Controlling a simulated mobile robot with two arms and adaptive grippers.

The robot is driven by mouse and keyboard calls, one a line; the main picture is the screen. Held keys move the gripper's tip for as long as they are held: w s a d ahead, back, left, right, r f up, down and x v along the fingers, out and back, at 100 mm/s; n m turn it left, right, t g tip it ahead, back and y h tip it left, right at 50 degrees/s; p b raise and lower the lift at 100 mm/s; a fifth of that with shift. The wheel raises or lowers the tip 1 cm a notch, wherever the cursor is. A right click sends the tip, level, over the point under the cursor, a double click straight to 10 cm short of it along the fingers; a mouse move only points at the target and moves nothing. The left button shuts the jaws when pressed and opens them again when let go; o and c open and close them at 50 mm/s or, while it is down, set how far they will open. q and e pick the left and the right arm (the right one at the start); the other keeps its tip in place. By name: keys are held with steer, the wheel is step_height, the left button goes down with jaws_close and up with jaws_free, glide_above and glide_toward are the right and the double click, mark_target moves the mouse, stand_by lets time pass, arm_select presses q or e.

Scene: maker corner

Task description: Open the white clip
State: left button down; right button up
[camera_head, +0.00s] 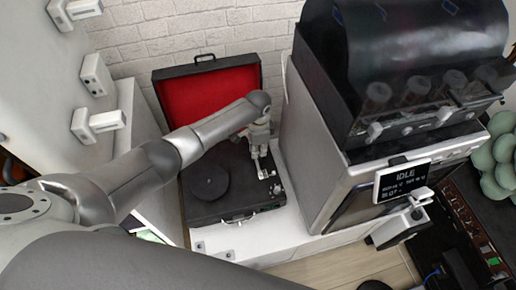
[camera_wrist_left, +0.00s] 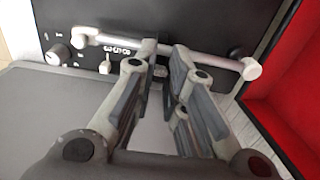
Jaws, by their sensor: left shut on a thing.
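The record player (camera_head: 228,205) stands on a white surface with its red-lined lid (camera_head: 215,95) open at the back. My left gripper (camera_head: 261,160) reaches down over the right part of its deck. In the left wrist view, the fingertips (camera_wrist_left: 164,55) are close together at the silver tonearm (camera_wrist_left: 205,53), which has white ends. A small pale piece (camera_wrist_left: 158,71) shows between the fingertips. It looks like the white clip, mostly hidden by the fingers, and the gripper is shut on it. I cannot tell the clip's position clearly. My right gripper is not seen.
A round knob (camera_wrist_left: 57,55) and a small white lever (camera_wrist_left: 105,66) sit near the fingers. The open lid borders the gripper's right side in the wrist view. A large machine (camera_head: 315,150) with an IDLE screen (camera_head: 403,180) stands close on the right. A brick wall is behind.

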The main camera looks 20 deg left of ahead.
arm_select(q)
steer(key=shift+w+d+f+g+y+b, duration=0.2)
steer(key=shift+d+g+y+b, duration=0.25)
steer(key=shift+y+b, duration=0.3)
steer(key=shift+r+g+y+b, duration=0.2)
steer(key=shift+g+y+b, duration=0.15)
steer(key=shift+y+b, duration=0.15)
steer(key=c, duration=1.5)
jaws_free()
